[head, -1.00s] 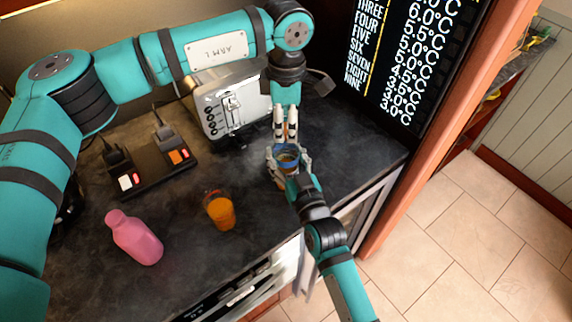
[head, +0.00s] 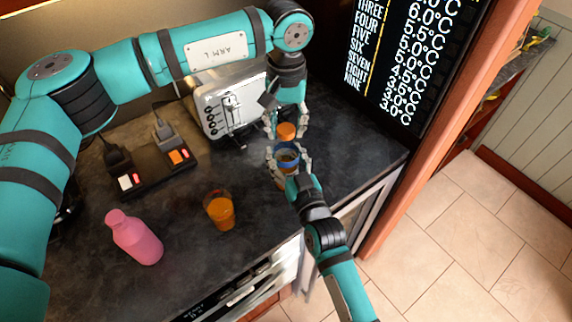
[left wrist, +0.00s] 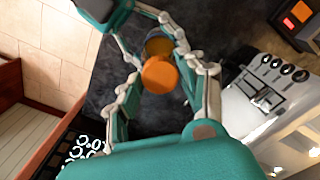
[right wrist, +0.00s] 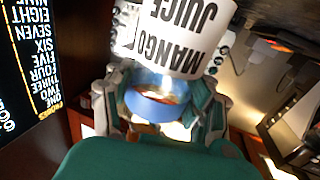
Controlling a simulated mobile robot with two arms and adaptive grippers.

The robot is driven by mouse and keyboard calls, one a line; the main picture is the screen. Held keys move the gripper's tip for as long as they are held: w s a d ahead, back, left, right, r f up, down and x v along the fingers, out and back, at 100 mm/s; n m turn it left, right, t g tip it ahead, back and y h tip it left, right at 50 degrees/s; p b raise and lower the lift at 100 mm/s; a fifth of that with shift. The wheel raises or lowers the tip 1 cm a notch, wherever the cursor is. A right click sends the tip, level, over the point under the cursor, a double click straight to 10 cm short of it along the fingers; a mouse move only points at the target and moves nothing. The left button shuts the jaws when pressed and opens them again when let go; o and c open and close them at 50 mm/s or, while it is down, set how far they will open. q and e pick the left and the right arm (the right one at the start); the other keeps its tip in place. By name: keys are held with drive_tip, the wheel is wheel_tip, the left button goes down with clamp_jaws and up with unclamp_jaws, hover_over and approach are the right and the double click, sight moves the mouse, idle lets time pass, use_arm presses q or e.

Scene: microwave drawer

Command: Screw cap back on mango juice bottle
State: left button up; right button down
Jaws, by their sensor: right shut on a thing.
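The mango juice bottle (right wrist: 180,45), with a white label, is upside down in the right wrist view. Its blue rim (right wrist: 152,104) lies between the fingers of my right gripper (right wrist: 155,118), which is shut on the bottle. In the head view the bottle's blue rim (head: 286,154) faces up between my right gripper's fingers (head: 288,163). The orange cap (head: 286,130) is just behind the rim.
A glass of orange drink (head: 220,211) and a pink bottle (head: 135,238) stand on the dark counter at left. A toaster (head: 228,105) and a black switch box (head: 150,175) are behind. The counter's right edge is close to my grippers.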

use_arm(q)
drive_tip(key=o, duration=0.3)
use_arm(e)
drive_tip(key=shift+c, duration=1.9)
unclamp_jaws()
use_arm(q)
wheel_tip(320, 180, up, 12)
use_arm(e)
drive_tip(key=v, duration=1.2)
